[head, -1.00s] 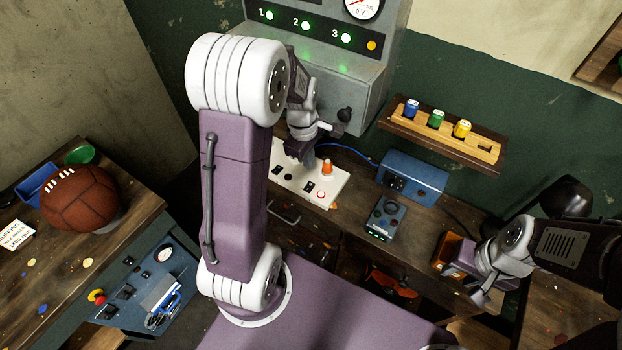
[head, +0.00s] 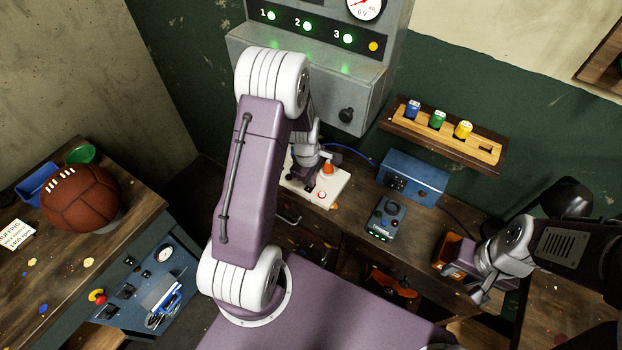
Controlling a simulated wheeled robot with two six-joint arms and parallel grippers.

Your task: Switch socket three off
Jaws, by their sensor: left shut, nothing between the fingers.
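The white socket strip (head: 333,188) lies on the workbench below the grey panel. An orange knob or plug (head: 328,168), a dark switch and a red-ringed button (head: 321,195) show at its right end. My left gripper (head: 300,177) is shut and empty, low over the strip. My arm hides the strip's left part, and I cannot tell whether the fingertips touch it. On the grey panel, the lamps numbered 1 (head: 271,15), 2 (head: 307,26) and 3 (head: 347,38) all glow green. My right gripper (head: 464,280) is at the right by a brown-orange box; its jaw opening is unclear.
A blue box (head: 412,176) and a small control box (head: 386,218) stand right of the strip. A wall rack (head: 450,140) holds blue, green and yellow pieces. A leather ball (head: 82,196) rests on the left bench. The grey panel housing overhangs behind my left gripper.

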